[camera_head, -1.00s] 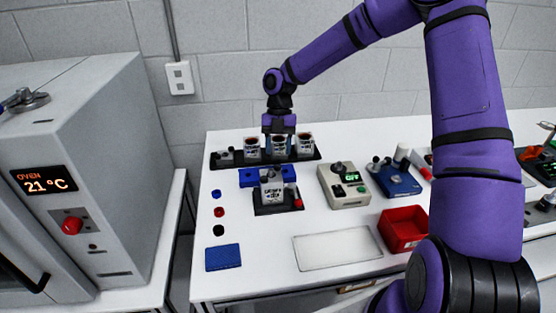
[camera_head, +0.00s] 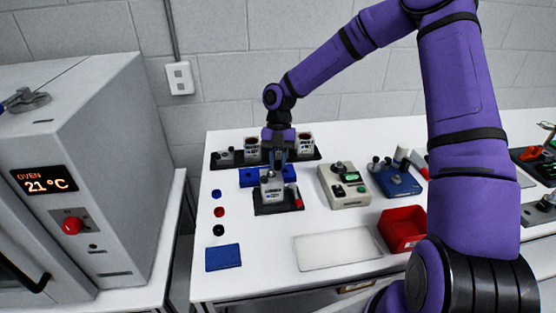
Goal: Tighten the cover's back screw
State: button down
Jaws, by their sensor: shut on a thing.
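A dark fixture (camera_head: 262,209) stands on the white table with a pale, labelled block-like unit (camera_head: 271,189) on it. The screw and the cover's details are too small to tell apart. My gripper (camera_head: 278,163) points down just behind and above the unit, over the blue block. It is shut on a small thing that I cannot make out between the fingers. Whether that thing touches the unit is unclear. The back of the unit is hidden from this side.
A dark rack (camera_head: 222,164) with labelled cups (camera_head: 305,142) stands behind; my gripper hides its middle. A blue block (camera_head: 247,177) lies behind the fixture. A grey device (camera_head: 345,186) and a red bin (camera_head: 402,228) are to the right. A pale mat (camera_head: 337,249) lies in front.

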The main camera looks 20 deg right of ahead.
jog(key=shift+m, duration=0.3)
jog(key=m+t+y, duration=0.1)
jog(key=m, duration=0.2)
jog(key=m+y, duration=0.1)
jog(key=m, duration=0.2)
jog(key=shift+s+d+t, duration=0.15)
jog(key=shift+d+t, duration=0.05)
jog(key=shift+t, duration=0.2)
jog(key=m+t, duration=0.1)
jog(key=m, duration=0.2)
jog(key=shift+s+m, duration=0.1)
jog(key=shift+m, duration=0.3)
jog(key=shift+s+m+t+y, duration=0.15)
jog(key=shift+m+t, duration=0.25)
jog(key=shift+m, duration=0.45)
jog(key=shift+w+m+t+y, duration=0.15)
jog(key=shift+m+t, duration=0.25)
jog(key=shift+m, duration=0.45)
jog(key=shift+s, duration=0.1)
jog(key=c, duration=1)
grip_release()
jog(key=shift+o, duration=0.2)
jog(key=shift+d+r, duration=0.1)
jog(key=v, duration=1)
jog(key=shift+s+r, duration=0.15)
jog(key=shift+r, duration=0.1)
